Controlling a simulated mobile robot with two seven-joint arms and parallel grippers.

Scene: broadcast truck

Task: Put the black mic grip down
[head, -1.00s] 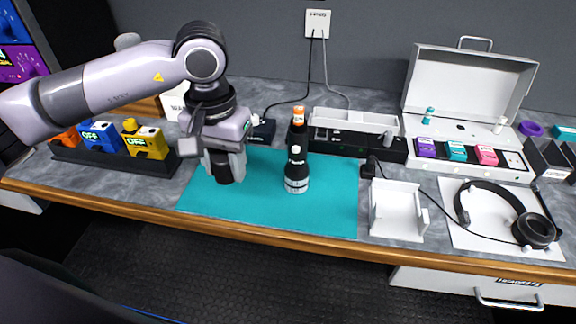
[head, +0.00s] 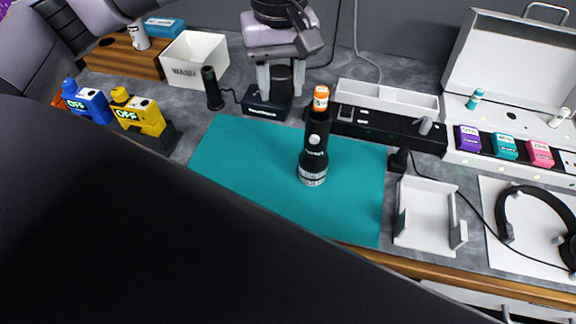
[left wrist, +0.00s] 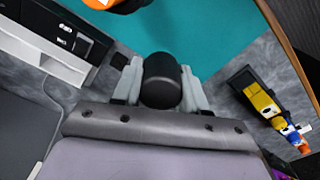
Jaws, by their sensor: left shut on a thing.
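My left gripper (head: 281,79) is shut on the black mic grip (head: 281,76), a short dark cylinder held between its two pale fingers. It also shows in the left wrist view, where the grip (left wrist: 162,80) has a rounded end between the fingers. The gripper is behind the teal mat, at the small black box (head: 264,104) with white lettering on the counter. The grip overlaps that box in the picture; I cannot tell whether they touch. My right gripper is not in view.
A black flashlight-like body (head: 314,150) with an orange top stands on the teal mat (head: 245,165). A black upright cylinder (head: 212,88) and a white WASH bin (head: 194,58) are to the left. A black rack (head: 352,122) and white tray (head: 427,215) are right.

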